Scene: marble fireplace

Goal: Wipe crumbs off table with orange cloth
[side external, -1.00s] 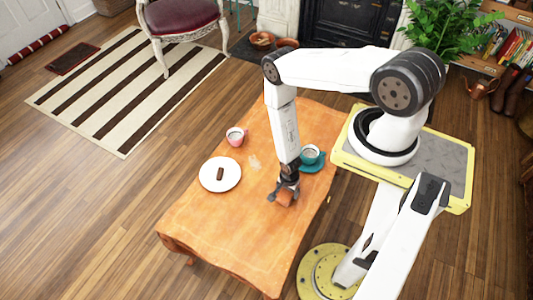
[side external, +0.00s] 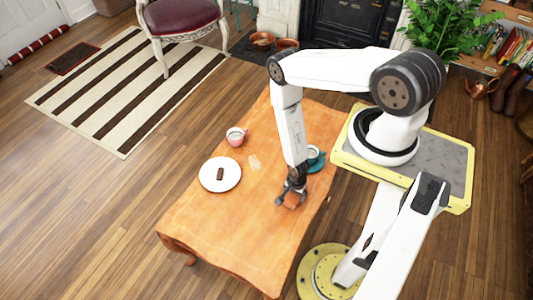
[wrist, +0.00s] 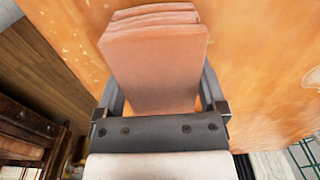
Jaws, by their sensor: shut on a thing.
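My gripper (side external: 290,193) is shut on the folded orange cloth (wrist: 155,65), which shows between the two fingers in the wrist view. In the side external view the cloth (side external: 292,200) is low over the wooden table (side external: 225,235), near its right edge. I cannot tell whether it touches the surface. A pale patch of crumbs (side external: 255,162) lies on the table between the pink cup and my arm. Small pale specks also show on the tabletop at the upper left of the wrist view (wrist: 65,25).
A white plate (side external: 208,184) with a dark brown bar stands left of the crumbs. A pink cup (side external: 235,138) is behind them. A teal cup on a teal saucer (side external: 317,164) is close behind my gripper, partly hidden by my arm. The table's front is clear.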

